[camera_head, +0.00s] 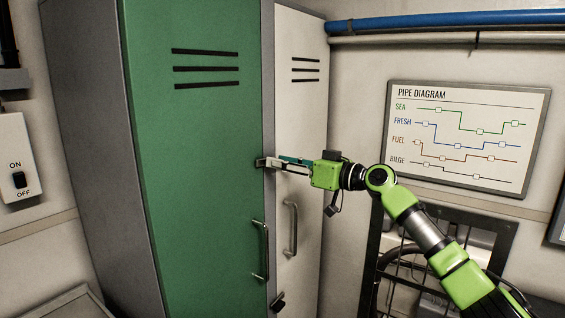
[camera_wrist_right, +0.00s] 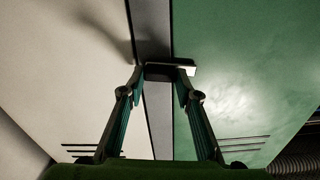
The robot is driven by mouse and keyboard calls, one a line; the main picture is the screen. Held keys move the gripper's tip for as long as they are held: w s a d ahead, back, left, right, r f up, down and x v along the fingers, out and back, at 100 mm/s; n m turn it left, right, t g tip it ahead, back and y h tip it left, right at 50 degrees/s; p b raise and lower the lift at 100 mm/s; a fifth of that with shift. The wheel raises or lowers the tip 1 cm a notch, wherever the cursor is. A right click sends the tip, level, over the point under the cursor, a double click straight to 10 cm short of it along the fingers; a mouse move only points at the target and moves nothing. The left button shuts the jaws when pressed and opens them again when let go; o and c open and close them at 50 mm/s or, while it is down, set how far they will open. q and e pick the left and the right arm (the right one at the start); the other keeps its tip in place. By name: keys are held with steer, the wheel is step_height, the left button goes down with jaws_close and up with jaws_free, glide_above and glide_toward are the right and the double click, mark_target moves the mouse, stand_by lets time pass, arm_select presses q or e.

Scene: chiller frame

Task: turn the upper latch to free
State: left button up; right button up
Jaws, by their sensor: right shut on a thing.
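The upper latch (camera_head: 265,162) is a small dark and metallic bar on the grey strip between the green door (camera_head: 205,120) and the cream door (camera_head: 300,110). In the right wrist view the latch (camera_wrist_right: 170,68) lies crosswise over this strip, its end overlapping the green door. My right gripper (camera_head: 279,163) reaches in from the right in the head view and is shut on the upper latch. In the wrist view its fingertips (camera_wrist_right: 161,82) sit at either side of the latch, hiding part of it. My left gripper is not in view.
A lower latch (camera_head: 277,301) sits at the bottom of the same strip. The green door has a bar handle (camera_head: 264,250), and the cream door has another (camera_head: 290,229). A pipe diagram board (camera_head: 465,135) and blue pipe (camera_head: 450,20) are on the right wall.

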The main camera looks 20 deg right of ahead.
steer(key=shift+w+d+r+m+p, duration=0.15)
steer(key=shift+m+p, duration=1.25)
steer(key=shift+m, duration=1.3)
steer(key=shift+w+d+f+m+p, duration=0.1)
steer(key=shift+m+p, duration=1.25)
steer(key=shift+m, duration=1.35)
steer(key=shift+w+d+r+m+p, duration=0.15)
steer(key=shift+m+p, duration=1.25)
steer(key=shift+m, duration=1.3)
steer(key=shift+f, duration=0.1)
steer(key=o, duration=1.1)
steer(key=shift+s, duration=0.1)
steer(key=v, duration=1.2)
